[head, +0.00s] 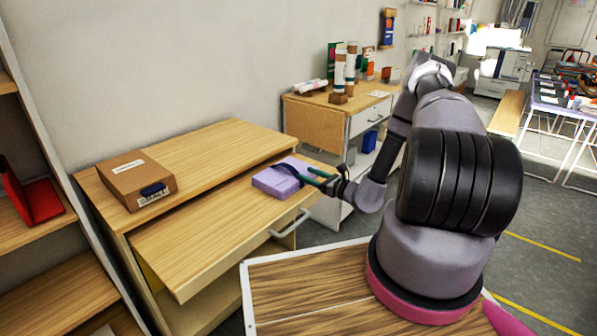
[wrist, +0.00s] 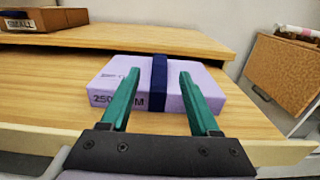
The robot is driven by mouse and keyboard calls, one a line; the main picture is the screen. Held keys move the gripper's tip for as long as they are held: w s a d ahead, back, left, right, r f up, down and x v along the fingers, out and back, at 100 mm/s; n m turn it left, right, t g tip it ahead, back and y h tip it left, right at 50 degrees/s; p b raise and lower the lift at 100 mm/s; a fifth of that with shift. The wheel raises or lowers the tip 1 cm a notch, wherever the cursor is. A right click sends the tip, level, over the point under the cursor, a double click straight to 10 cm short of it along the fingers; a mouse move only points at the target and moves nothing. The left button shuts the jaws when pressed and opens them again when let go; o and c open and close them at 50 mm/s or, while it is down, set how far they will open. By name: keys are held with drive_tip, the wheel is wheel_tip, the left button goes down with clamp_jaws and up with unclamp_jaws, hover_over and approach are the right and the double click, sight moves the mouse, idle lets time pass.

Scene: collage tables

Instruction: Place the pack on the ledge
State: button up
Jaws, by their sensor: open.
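The pack is a lilac box (head: 279,178) with a dark blue band around it. It lies flat on the lower wooden surface, which has a handle on its front like a pulled-out drawer (head: 205,243). In the wrist view the pack (wrist: 205,80) is straight ahead, its band between my fingers. My gripper (wrist: 158,80) is open, its green fingers reaching over the near edge of the pack. My gripper also shows in the head view (head: 312,176), at the pack's right side. The raised wooden top (head: 215,143) behind may be the ledge; I cannot tell for sure.
A brown cardboard box (head: 128,182) with a label and a blue part stands on the left of the raised top. The rest of that top is clear. A metal handle (head: 291,224) sticks out in front. A shelf with a red object (head: 38,200) stands at left.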

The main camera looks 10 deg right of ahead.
drive_tip(key=shift+s+d, duration=0.3)
drive_tip(key=shift+s, duration=0.15)
drive_tip(key=s+a+r+n+g+y, duration=0.1)
drive_tip(key=s+a+r+n+g, duration=0.25)
drive_tip(key=r+n, duration=0.4)
drive_tip(key=s+a+r+n+g+y, duration=0.1)
drive_tip(key=s+a+r+n+g, duration=0.3)
drive_tip(key=r, duration=0.6)
drive_tip(key=s+a+r+n+g+y, duration=0.1)
drive_tip(key=s+a+r+n+g, duration=0.15)
drive_tip(key=r+n+g, duration=0.5)
drive_tip(key=s+d+r+n+t+h, duration=0.2)
drive_tip(key=s+d+r+t+h, duration=0.1)
drive_tip(key=s+r, duration=0.7)
drive_tip(key=s+d+r+n+t+h, duration=0.3)
drive_tip(key=s+d+r+t+h, duration=0.1)
drive_tip(key=s+r+h, duration=0.4)
wheel_tip(320, 180, up, 2)
drive_tip(key=shift+s+d+r+n+t+h, duration=0.3)
drive_tip(key=shift+s+d, duration=0.35)
drive_tip(key=shift+s, duration=0.35)
